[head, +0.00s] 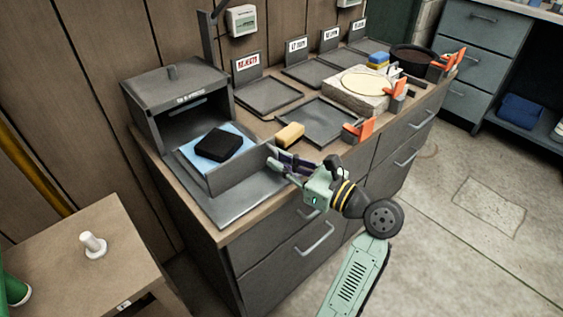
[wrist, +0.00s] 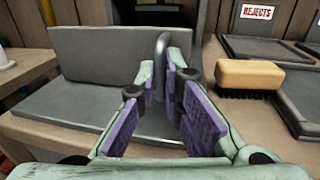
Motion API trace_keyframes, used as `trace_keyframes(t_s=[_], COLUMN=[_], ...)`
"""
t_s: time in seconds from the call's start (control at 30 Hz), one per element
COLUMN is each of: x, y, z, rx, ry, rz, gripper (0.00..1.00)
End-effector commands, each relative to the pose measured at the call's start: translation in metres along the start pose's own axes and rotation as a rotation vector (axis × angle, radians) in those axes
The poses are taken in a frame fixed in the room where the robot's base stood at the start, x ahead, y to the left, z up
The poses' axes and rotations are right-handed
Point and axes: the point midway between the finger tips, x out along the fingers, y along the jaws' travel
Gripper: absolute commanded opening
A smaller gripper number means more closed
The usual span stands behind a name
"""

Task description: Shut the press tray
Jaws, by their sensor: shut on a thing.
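The press (head: 172,95) is a dark grey box with a knob on top, at the left end of the workbench. Its tray (head: 240,170) is pulled out of the open front. A blue cloth (head: 240,135) with a black block (head: 218,145) on it lies in the tray, behind the grey front wall. In the wrist view the tray's front wall (wrist: 95,55) fills the upper left, with an upright rounded handle (wrist: 161,48) at its right end. My gripper (head: 277,160) is at this end, its purple-padded fingers (wrist: 164,75) closed on the handle; the exact contact is partly hidden.
A yellow brush (head: 290,134) lies on the bench just right of my gripper, also in the wrist view (wrist: 249,77). Flat labelled trays, including the rejects tray (head: 268,95), and a stone block (head: 358,92) stand further right. A side table (head: 90,270) is at front left.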

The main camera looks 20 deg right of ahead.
Motion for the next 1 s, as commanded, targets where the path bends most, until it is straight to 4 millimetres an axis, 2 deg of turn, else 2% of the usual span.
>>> trace_keyframes(t_s=[0.27, 0.5, 0.6, 0.87, 0.9, 1.0], x=[0.004, 0.04, 0.047, 0.048, 0.048, 0.048], y=[-0.001, -0.007, -0.009, -0.009, -0.009, -0.009], z=[0.002, 0.005, 0.002, 0.0, 0.0, 0.0], rx=[0.002, 0.006, 0.003, 0.001, 0.001, 0.001], ry=[-0.001, -0.003, 0.0, 0.0, 0.0, 0.0], rz=[0.002, 0.003, 0.001, -0.001, 0.0, 0.0], gripper=[0.0, 0.0, 0.0, 0.0, 0.09, 0.16])
